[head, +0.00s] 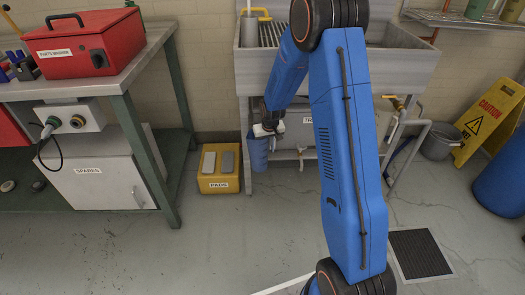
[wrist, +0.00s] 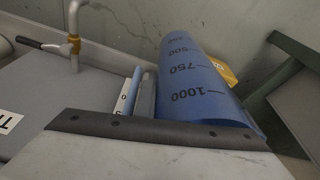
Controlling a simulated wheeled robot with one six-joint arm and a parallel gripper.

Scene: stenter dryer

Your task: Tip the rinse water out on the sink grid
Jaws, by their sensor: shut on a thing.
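A blue jug (head: 258,153) with a black volume scale is held by my gripper (head: 265,129) in front of the sink (head: 248,75), below its rim. My gripper is shut on the jug near its upper end. In the wrist view the jug (wrist: 195,85) shows the marks 1000, 750 and 500, with the 1000 end nearest the camera. The jug looks roughly upright in the head view. Its inside and any water are hidden. The sink grid (head: 271,33) lies at the sink's left part, partly covered by my arm.
A yellow pads box (head: 220,183) stands on the floor left of the jug. A workbench (head: 120,72) with a red parts washer (head: 85,45) is at left. A grey bucket (head: 440,143) and yellow caution sign (head: 490,120) stand at right. A brass tap (wrist: 73,30) shows in the wrist view.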

